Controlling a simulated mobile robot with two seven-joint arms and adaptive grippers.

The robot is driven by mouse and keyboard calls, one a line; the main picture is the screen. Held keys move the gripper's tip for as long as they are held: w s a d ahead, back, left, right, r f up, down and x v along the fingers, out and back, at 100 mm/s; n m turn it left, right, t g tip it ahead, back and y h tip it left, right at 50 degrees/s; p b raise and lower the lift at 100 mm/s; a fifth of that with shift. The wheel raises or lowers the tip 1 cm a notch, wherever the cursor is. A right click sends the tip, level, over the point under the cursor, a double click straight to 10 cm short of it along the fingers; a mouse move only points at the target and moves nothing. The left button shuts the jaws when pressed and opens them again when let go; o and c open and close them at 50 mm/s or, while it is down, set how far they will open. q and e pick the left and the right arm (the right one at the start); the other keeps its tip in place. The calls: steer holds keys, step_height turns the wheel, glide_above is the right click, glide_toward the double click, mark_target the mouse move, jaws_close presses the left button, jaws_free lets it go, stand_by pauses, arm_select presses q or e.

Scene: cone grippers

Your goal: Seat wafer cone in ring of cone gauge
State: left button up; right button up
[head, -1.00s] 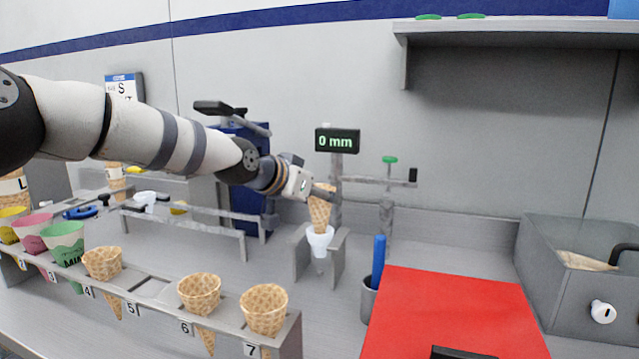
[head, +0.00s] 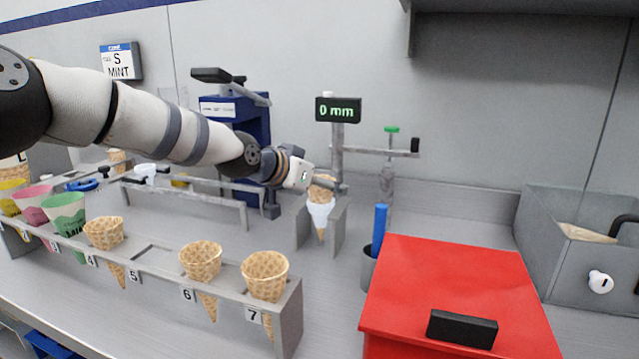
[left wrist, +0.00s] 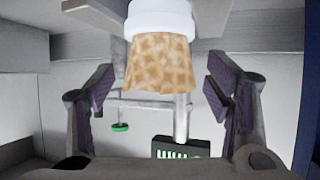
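The wafer cone (head: 322,189) stands upright, point down, in the white ring (head: 320,214) of the cone gauge. Its tip shows below the ring and its wide rim stands above it. In the left wrist view, which is upside down, the cone (left wrist: 160,63) comes out of the white ring (left wrist: 160,18). My left gripper (left wrist: 163,95) is open, with one dark-padded finger on each side of the cone and gaps between. In the head view the left gripper (head: 326,186) is at the cone's rim. The gauge display (head: 338,110) reads 0 mm. My right gripper is not in view.
A rack (head: 150,265) in front holds several cones and coloured cups; slot 5 is empty. A red box (head: 460,290) stands at right, beside a cup with a blue handle (head: 379,230). A grey bin (head: 560,270) is far right. A green-topped post (head: 390,160) stands behind the gauge.

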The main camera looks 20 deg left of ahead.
arm_select(q)
steer(key=v, duration=0.7)
steer(key=shift+s, duration=0.2)
steer(key=shift+a+r, duration=0.1)
stand_by(0.5)
